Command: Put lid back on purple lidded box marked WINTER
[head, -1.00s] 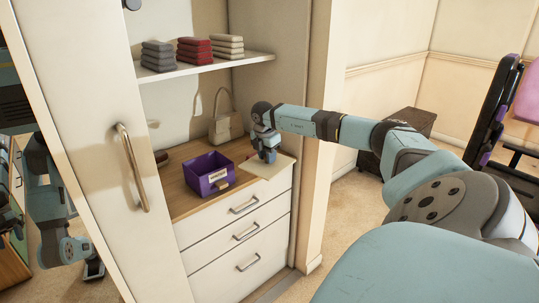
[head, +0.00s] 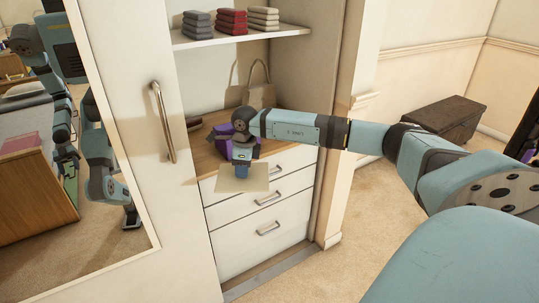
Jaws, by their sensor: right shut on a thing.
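The purple box (head: 223,133) stands open on the wooden top of the drawer unit inside the wardrobe. It is mostly hidden behind my right gripper and wrist, and its label cannot be seen now. My right gripper (head: 241,164) points down, shut on a flat cream panel, which appears to be the lid (head: 243,180). My left gripper is not directly in view.
A beige handbag (head: 262,94) stands behind the box. Folded clothes (head: 232,21) lie on the shelf (head: 240,36) above. A mirrored door (head: 75,150) at left reflects my body. A dark chest (head: 437,119) stands at right. The floor in front is clear.

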